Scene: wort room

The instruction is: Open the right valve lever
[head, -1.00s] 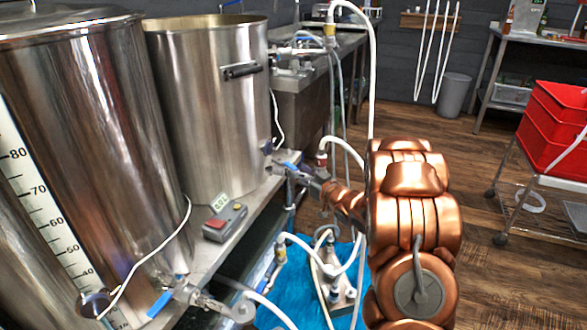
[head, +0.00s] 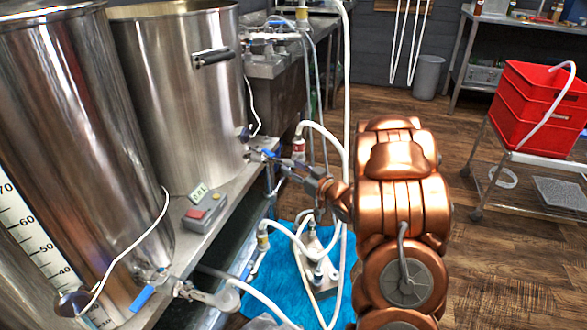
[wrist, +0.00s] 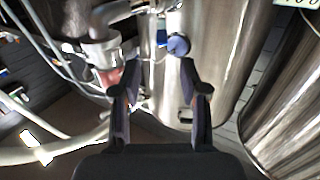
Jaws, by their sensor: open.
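The right valve (head: 250,150) sits low on the side of the open steel pot at the back. Its blue lever (head: 270,154) points out to the right, toward my gripper (head: 290,170). My gripper is open, at the lever's outer end; the head view does not show clearly whether they touch. No lever is visible gripped between the fingers.
The left valve's blue lever (head: 142,298) is on the nearer pot. A grey box with a red button (head: 200,215) lies on the steel bench. White hoses and a pump (head: 322,262) stand on a blue mat (head: 285,290) below. Red crates (head: 540,110) stand on the right; the wooden floor between is free.

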